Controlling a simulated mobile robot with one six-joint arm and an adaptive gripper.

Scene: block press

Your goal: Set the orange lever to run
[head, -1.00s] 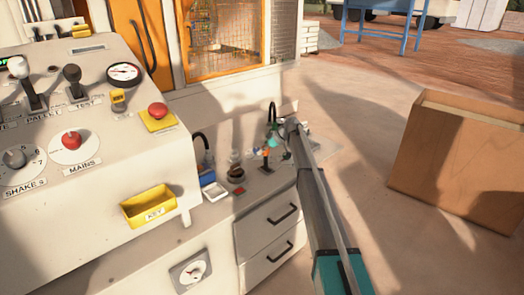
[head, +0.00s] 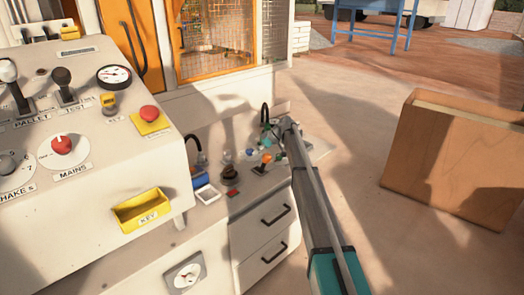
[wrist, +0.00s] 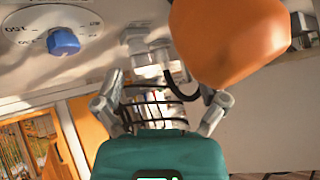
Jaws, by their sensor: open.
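The orange lever (head: 266,158) stands on the low bench right of the big console, small in the head view. In the wrist view its orange knob (wrist: 232,40) is large and close to the camera, above and right of my gripper (wrist: 165,92). My gripper is open, with nothing between its fingers. In the head view my gripper (head: 277,135) is at the far end of my arm, just behind and right of the lever. I cannot read any label by the lever or tell whether it touches my gripper.
A dial with a blue knob (wrist: 63,41) shows in the wrist view. The console (head: 90,190) with a yellow key tray (head: 142,212) rises on the left. A black hooked pipe (head: 266,112) stands behind the lever. A wooden box (head: 440,165) stands on open floor to the right.

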